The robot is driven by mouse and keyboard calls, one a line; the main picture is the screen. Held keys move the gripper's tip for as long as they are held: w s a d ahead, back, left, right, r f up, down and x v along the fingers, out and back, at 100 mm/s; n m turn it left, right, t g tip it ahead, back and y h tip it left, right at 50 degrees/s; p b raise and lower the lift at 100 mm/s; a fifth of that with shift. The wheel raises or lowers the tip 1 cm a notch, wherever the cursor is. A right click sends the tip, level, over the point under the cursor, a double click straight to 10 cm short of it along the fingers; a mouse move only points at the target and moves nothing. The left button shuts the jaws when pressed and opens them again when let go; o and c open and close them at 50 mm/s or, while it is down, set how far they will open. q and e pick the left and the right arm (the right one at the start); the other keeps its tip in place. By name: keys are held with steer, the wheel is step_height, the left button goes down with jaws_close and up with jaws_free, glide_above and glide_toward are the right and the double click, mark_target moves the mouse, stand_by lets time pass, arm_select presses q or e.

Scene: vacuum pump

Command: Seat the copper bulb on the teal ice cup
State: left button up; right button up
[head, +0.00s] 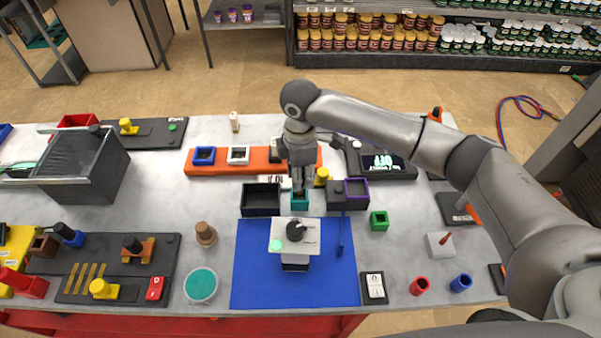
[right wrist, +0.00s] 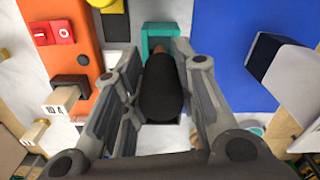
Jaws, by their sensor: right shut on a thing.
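My right gripper (head: 299,184) reaches down from above over the teal ice cup (head: 300,204), near the middle of the table. It is shut on the copper bulb (right wrist: 158,64), which has a thick black body and a copper-brown end. In the right wrist view the bulb lies between the two fingers, its copper end pointing at the teal cup (right wrist: 160,30). The copper end overlaps the cup's near part in that view. I cannot tell whether it touches the cup or is inside it. The fingers hide most of the bulb in the head view. My left gripper is not in view.
A black open box (head: 261,199) stands close left of the cup and a dark box with a purple-rimmed holder (head: 356,188) close right. An orange strip (head: 222,170) lies behind. A blue mat (head: 258,282) carrying a white device (head: 296,243) lies in front.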

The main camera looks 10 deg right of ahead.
steer(key=shift+f+b, duration=0.35)
steer(key=shift+f, duration=0.8)
steer(key=shift+f, duration=0.75)
stand_by(0.4)
steer(key=shift+f, duration=0.35)
stand_by(0.5)
steer(key=o, duration=1.1)
